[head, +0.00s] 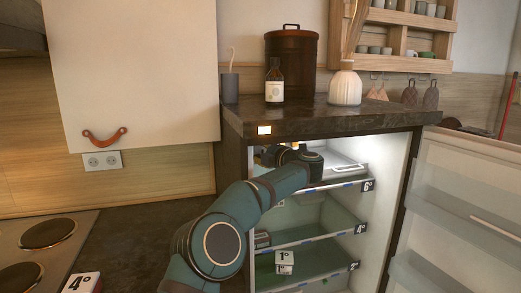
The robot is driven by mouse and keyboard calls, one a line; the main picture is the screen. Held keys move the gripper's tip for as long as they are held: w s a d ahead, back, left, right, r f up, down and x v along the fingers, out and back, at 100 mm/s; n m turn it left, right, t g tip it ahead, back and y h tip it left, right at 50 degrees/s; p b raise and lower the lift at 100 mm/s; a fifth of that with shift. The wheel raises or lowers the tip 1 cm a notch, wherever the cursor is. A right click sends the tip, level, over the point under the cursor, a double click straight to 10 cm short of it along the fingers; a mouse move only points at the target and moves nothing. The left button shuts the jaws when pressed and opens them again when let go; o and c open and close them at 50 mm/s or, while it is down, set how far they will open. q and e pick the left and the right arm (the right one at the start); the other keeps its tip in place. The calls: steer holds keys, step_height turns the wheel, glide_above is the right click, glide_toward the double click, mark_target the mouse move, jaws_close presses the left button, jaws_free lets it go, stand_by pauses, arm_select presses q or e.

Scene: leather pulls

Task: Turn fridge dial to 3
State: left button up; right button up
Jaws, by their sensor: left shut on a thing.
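The fridge (328,218) stands open under a dark countertop, lit inside, with its door swung out to the right. My left arm reaches into its upper part. My left gripper (272,155) is at the top left inside the compartment, below the counter edge, and shut. What it holds is hidden by the gripper; its place fits the fridge dial, but neither the dial's face nor its setting can be read. My right gripper is not in view.
Fridge shelves carry tags that look like 6° (367,185) and 4° (360,229); a 1° box (284,262) stands lower. The open door (462,215) bounds the right. A bottle (274,82), canister (291,60) and white vase (345,87) stand on top. A hob (40,250) is left.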

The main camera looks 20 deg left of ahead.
arm_select(q)
steer(key=shift+r+n, duration=0.15)
steer(key=shift+n, duration=0.15)
steer(key=o, duration=1.2)
steer(key=shift+a, duration=0.1)
steer(key=v, duration=0.8)
